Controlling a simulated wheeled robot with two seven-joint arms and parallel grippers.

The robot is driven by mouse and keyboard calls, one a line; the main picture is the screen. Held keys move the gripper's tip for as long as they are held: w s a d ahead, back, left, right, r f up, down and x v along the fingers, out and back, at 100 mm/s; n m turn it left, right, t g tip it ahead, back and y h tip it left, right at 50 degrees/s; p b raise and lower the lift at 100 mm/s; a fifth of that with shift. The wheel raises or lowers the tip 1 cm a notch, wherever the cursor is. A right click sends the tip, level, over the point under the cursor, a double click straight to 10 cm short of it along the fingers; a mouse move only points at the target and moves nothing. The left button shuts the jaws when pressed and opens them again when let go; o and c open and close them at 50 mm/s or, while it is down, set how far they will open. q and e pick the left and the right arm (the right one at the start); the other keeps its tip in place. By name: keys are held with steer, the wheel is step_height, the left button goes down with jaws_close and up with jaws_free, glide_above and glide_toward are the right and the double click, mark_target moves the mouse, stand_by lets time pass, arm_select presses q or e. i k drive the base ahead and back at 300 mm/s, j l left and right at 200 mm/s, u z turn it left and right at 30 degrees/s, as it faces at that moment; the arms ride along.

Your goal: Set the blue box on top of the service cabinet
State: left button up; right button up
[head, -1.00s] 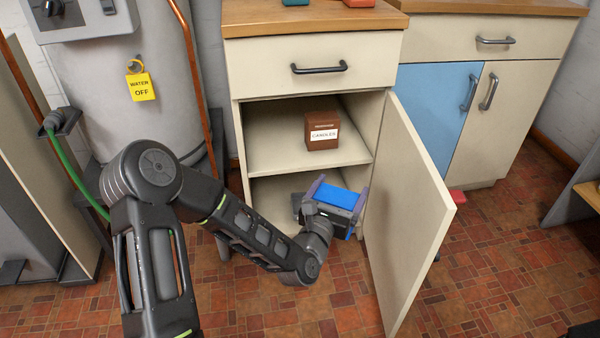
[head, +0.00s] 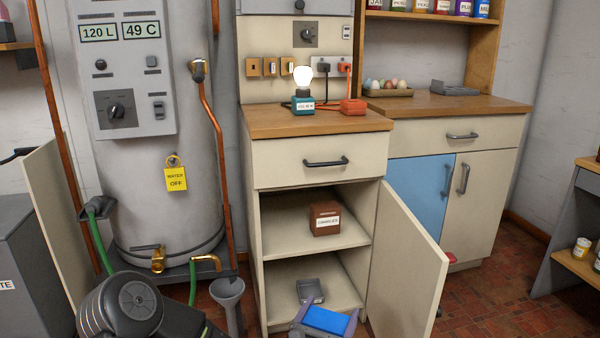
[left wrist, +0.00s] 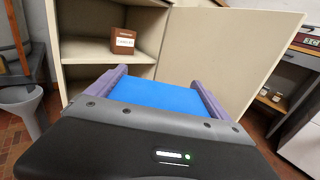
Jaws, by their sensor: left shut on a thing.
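The blue box (head: 327,319) is at the bottom edge of the head view, in front of the open lower shelf. My left gripper (head: 325,312) is shut on it, with a purple finger on each side. In the left wrist view the blue box (left wrist: 158,95) fills the space between the fingers (left wrist: 158,80). The service cabinet (head: 318,122) has a wooden top, a closed drawer and an open door. Its top is well above the box. My right gripper is not in view.
On the cabinet top stand a teal lamp (head: 303,104) with a lit bulb and an orange block (head: 353,106); the front of the top is clear. The open door (head: 408,265) sticks out at right. Inside are a brown candle box (head: 325,218) and a grey tray (head: 310,291).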

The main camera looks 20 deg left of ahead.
mark_target(276, 118)
steer(key=k, duration=0.65)
steer(key=z, duration=1.2)
steer(key=j, duration=1)
steer(key=k+j, duration=0.15)
steer(key=j, duration=1.8)
steer(key=k, duration=0.05)
